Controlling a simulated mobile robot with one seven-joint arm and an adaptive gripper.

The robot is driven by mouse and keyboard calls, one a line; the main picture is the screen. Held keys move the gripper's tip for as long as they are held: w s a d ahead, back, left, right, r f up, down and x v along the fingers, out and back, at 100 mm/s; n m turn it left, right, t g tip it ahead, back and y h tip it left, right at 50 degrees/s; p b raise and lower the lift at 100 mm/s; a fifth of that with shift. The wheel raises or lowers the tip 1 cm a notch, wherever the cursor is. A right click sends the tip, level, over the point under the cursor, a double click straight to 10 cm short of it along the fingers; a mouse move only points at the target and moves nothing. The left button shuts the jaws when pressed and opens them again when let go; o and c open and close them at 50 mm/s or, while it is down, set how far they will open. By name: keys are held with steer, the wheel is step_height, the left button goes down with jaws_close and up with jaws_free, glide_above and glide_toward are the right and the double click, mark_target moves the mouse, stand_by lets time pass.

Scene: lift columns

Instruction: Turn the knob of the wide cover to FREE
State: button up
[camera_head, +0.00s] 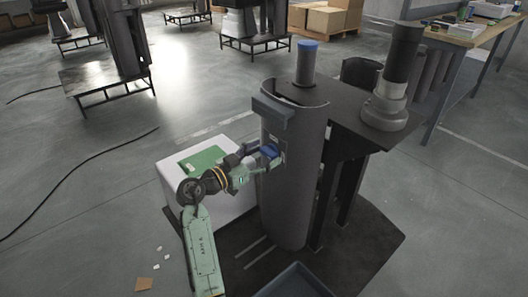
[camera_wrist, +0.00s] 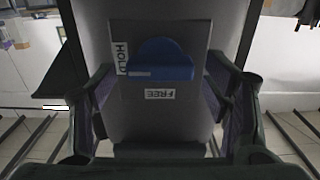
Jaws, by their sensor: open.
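The wide cover (camera_head: 298,190) is a tall, dark grey curved shell on the column stand. Its blue knob (camera_head: 270,150) faces my arm and also shows in the wrist view (camera_wrist: 160,62) on a grey plate. A HOLD label (camera_wrist: 122,58) is left of the knob and a FREE label (camera_wrist: 160,94) is below it. A pale mark on the knob's lower left lies on the side towards HOLD. My gripper (camera_head: 262,162) is open at the cover's front. In the wrist view its fingers (camera_wrist: 158,88) stand apart on either side of the plate; contact cannot be told.
A white box with a green top (camera_head: 205,160) stands left of the cover. A blue-capped cylinder (camera_head: 307,65) and a dark column with pale rings (camera_head: 392,85) stand behind and right. A dark tray (camera_head: 293,284) lies in front. Floor at left is mostly clear.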

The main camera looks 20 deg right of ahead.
steer(key=shift+d, duration=0.15)
steer(key=c, duration=1.2)
steer(key=shift+o, duration=0.2)
